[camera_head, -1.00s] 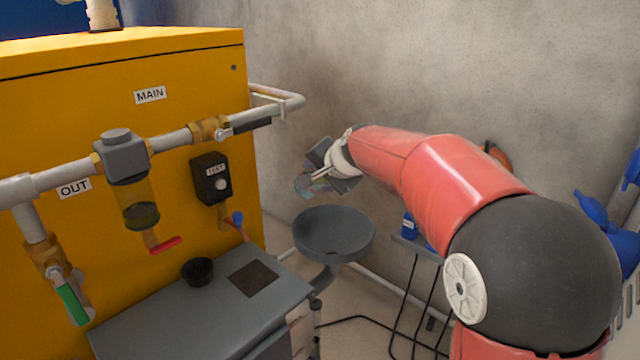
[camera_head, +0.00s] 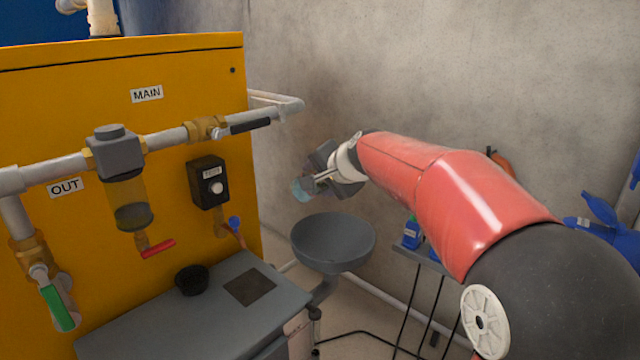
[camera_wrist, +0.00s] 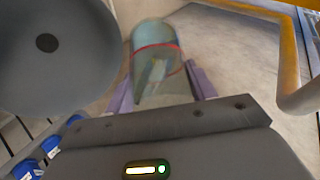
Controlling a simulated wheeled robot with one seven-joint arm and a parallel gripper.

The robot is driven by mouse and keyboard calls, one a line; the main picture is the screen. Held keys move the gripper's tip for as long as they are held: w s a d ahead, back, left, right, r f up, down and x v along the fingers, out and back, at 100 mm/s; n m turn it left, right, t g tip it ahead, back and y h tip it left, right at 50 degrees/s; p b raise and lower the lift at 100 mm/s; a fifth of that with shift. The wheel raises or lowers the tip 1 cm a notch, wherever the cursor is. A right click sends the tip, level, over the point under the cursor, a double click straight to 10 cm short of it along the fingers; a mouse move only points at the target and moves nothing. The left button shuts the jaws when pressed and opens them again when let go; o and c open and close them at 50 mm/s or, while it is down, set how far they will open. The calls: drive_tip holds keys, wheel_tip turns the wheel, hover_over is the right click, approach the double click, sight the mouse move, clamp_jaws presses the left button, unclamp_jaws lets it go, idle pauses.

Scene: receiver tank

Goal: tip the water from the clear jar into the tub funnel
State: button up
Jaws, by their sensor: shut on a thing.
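My gripper (camera_head: 318,181) is shut on the clear jar (camera_head: 301,191), which has a bluish tint. In the wrist view the jar (camera_wrist: 160,65) sits between the two purple fingers and has a red line around it. I cannot tell how much water it holds or its exact tilt. The tub funnel (camera_head: 333,241) is a wide, dark grey bowl on a stand. In the head view the jar is above the bowl's left rim, apart from it. The wrist view shows the funnel (camera_wrist: 85,60) large at left, with its dark drain hole.
The yellow cabinet (camera_head: 120,75) with pipes and valves stands at left. A white pipe rail (camera_head: 280,108) juts from its corner near the jar. A grey bench (camera_head: 215,310) with a small black cup (camera_head: 192,279) is in front. The concrete wall (camera_head: 400,70) is behind.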

drive_tip(key=shift+d+r+m+t+y+b, duration=0.1)
drive_tip(key=shift+m+t+y+b, duration=0.45)
drive_tip(key=shift+b, duration=2.35)
drive_tip(key=shift+r+n+y+b, duration=0.25)
drive_tip(key=shift+y+b, duration=0.1)
drive_tip(key=shift+d+f+t+y+b, duration=0.1)
drive_tip(key=shift+d+t+y+b, duration=0.25)
drive_tip(key=shift+b, duration=0.45)
drive_tip(key=shift+s+a+r+m+y, duration=0.1)
drive_tip(key=shift+a+r+m+y, duration=0.05)
drive_tip(key=shift+r+m+y, duration=0.3)
drive_tip(key=shift+t+y, duration=0.3)
drive_tip(key=shift+s+d+r+m+t+y, duration=0.1)
drive_tip(key=shift+d+r+m+t+y, duration=0.15)
drive_tip(key=shift+m+t+y, duration=0.4)
drive_tip(key=shift+f, duration=0.1)
